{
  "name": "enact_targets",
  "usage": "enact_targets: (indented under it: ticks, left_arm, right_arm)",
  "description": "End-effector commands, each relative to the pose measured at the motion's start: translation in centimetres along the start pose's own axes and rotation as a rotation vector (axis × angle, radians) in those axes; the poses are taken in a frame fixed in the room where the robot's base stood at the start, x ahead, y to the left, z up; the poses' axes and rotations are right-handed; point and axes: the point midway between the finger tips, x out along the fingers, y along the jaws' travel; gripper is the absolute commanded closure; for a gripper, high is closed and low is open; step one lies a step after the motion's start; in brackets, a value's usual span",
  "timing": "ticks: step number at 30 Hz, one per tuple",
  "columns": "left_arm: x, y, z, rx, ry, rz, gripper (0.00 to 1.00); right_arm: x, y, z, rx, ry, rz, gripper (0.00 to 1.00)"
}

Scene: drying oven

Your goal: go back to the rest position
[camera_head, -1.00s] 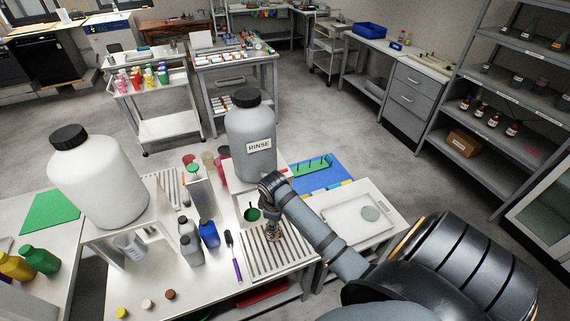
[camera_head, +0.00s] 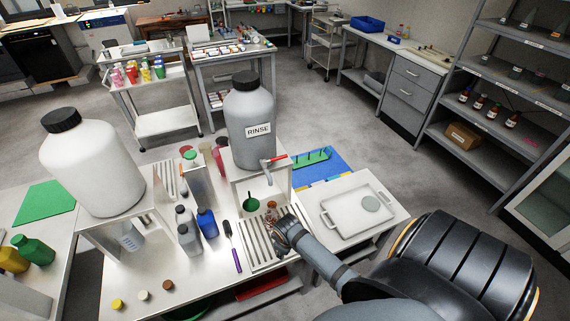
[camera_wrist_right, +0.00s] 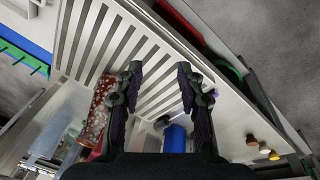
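My right arm comes in from the right in the head view. Its gripper (camera_head: 275,214) is over the slatted rack (camera_head: 257,243), partly hidden by my wrist. In the right wrist view the two dark fingers (camera_wrist_right: 160,78) stand apart with only the slats seen between them, so the gripper is open and empty. A reddish-brown speckled cylinder (camera_wrist_right: 97,112) is beside the left finger in that view, outside the gap; whether they touch I cannot tell. My left gripper is in neither view.
A grey RINSE bottle (camera_head: 250,120) stands on a white stand with a red-handled tap (camera_head: 274,160). A white jug (camera_head: 92,165), blue bottle (camera_head: 208,222) and brush (camera_head: 233,245) are to the left. A white tray (camera_head: 330,221) lies right of the rack.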

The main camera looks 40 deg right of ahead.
Motion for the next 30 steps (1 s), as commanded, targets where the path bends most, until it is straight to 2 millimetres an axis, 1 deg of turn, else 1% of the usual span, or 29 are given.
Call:
enact_targets:
  ticks: [10,11,12,14,17,18,20,21,22,23,24,25,27,30]
  left_arm:
    - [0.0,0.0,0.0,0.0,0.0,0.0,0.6]
    - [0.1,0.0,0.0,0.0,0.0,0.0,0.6]
    - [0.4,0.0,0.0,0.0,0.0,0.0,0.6]
    - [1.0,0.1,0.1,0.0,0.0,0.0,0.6]
    - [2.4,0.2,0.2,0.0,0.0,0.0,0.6]
    - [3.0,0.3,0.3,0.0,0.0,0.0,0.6]
    - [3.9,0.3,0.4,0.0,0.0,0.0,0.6]
    - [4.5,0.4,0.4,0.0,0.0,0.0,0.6]
    - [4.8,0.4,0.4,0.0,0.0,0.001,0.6]
    - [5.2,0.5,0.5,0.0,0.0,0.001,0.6]
    - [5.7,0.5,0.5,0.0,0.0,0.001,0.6]
    - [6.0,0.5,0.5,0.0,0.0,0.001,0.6]
    - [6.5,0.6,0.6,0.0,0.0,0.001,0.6]
    - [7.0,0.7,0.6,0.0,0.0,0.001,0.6]
  right_arm:
    - [0.1,0.0,0.1,0.001,-0.001,0.0,0.62]
    - [0.5,-0.1,0.2,0.003,-0.002,-0.001,0.62]
    - [1.4,-0.3,0.7,0.01,-0.006,-0.002,0.62]
    - [3.7,-0.9,1.9,0.031,-0.014,-0.005,0.62]
    - [10.0,-2.7,5.9,0.088,-0.033,-0.01,0.62]
    - [12.7,-3.7,8.0,0.116,-0.038,-0.012,0.62]
    - [16.5,-5.5,11.5,0.157,-0.047,-0.014,0.62]
    - [18.7,-6.7,14.1,0.183,-0.053,-0.015,0.62]
    - [20.2,-7.7,15.9,0.202,-0.057,-0.016,0.62]
    - [21.5,-8.7,17.9,0.219,-0.061,-0.018,0.62]
    - [22.9,-10.0,20.3,0.241,-0.064,-0.021,0.62]
    - [23.8,-10.9,22.0,0.257,-0.067,-0.023,0.62]
    - [25.3,-12.8,25.6,0.287,-0.071,-0.026,0.62]
    - [26.2,-14.8,29.1,0.316,-0.074,-0.031,0.62]
